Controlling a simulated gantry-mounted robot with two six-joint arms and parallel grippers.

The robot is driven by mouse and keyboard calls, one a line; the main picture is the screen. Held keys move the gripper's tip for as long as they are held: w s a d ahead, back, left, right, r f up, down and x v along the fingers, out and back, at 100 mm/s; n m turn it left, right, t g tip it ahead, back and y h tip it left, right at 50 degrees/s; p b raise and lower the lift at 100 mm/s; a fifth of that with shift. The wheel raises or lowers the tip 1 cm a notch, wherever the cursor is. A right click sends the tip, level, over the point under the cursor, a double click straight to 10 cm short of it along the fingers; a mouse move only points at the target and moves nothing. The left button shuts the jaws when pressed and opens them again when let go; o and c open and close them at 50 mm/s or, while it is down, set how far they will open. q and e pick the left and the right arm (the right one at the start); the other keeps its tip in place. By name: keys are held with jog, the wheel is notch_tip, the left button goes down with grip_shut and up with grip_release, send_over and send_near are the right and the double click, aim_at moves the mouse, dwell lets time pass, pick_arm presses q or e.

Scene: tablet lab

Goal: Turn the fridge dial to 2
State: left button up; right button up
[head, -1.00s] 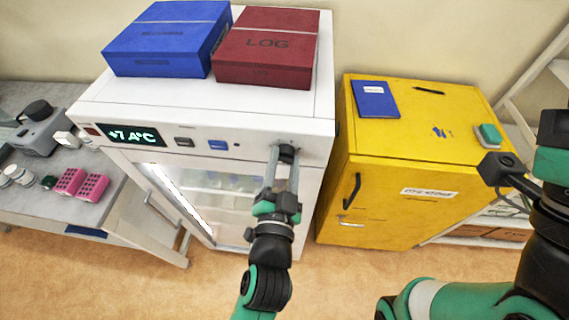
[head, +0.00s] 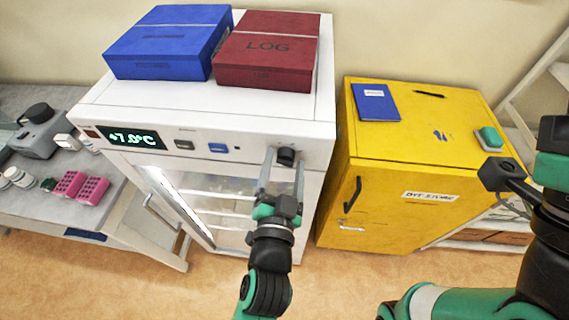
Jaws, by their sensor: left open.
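The white fridge (head: 112,118) stands left of centre, with a lit display (head: 133,137) reading about +7.0°C on its front panel. The black round dial (head: 286,156) is at the right end of that panel. My left gripper (head: 284,160) reaches up to it from below, with one finger on each side of the dial. The fingers are open, with gaps to the dial. The dial's marks and pointer are too small to read. My right arm shows at the right edge, but its gripper is not in view.
A blue box (head: 165,42) and a dark red LOG box (head: 265,50) lie on the fridge. A yellow cabinet (head: 400,165) stands close on the right. A grey bench (head: 100,225) with pink racks (head: 82,187) stands on the left.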

pick_arm(q)
jog(key=s+a, duration=0.1)
jog(key=s, duration=1)
jog(key=shift+s+a, duration=0.2)
jog(key=shift+s, duration=0.05)
